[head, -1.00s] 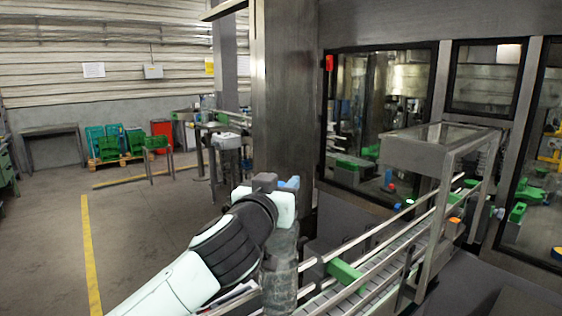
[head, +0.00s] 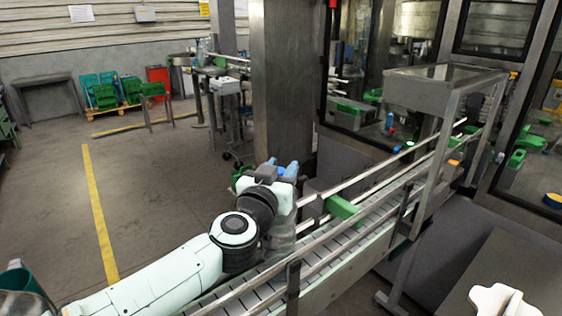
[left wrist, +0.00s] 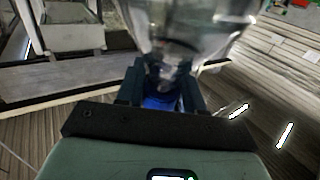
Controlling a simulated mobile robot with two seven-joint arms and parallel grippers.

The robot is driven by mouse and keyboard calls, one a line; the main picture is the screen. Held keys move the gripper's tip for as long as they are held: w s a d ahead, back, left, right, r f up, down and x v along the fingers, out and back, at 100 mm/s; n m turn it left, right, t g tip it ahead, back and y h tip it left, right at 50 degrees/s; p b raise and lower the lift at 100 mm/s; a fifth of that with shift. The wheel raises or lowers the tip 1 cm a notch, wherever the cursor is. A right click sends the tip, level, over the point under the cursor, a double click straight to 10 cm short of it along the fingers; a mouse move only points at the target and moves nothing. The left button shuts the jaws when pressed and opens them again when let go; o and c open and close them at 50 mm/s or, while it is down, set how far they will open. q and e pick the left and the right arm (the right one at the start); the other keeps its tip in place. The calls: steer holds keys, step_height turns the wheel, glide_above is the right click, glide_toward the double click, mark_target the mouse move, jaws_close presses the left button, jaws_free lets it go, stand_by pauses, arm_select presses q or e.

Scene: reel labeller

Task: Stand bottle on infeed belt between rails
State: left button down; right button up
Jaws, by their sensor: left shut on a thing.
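My left gripper (head: 282,180) is shut on the neck end of a clear bottle. In the left wrist view, the blue cap (left wrist: 158,103) sits between the fingers, with the clear bottle (left wrist: 190,35) beyond. In the head view, the bottle (head: 283,232) hangs upright below the gripper, partly hidden by my wrist. It overlaps the near part of the infeed belt (head: 325,253) and its rails (head: 385,182). I cannot tell whether its base touches the belt.
A green block (head: 342,207) sits at the rails just right of the bottle. A steel column (head: 285,90) stands behind it. A grey metal guard (head: 440,92) spans the belt farther along.

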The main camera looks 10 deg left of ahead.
arm_select(q)
steer(key=shift+s+r, duration=0.3)
steer(key=shift+s, duration=0.15)
steer(key=shift+w+f, duration=0.3)
steer(key=shift+w, duration=0.25)
steer(key=c, duration=0.7)
jaws_free()
steer(key=shift+f, duration=0.1)
steer(key=shift+s+r, duration=0.2)
steer(key=shift+s, duration=0.2)
steer(key=s, duration=1.1)
steer(key=shift+s+a+p, duration=0.3)
steer(key=shift+a, duration=0.1)
steer(key=shift+f, duration=0.1)
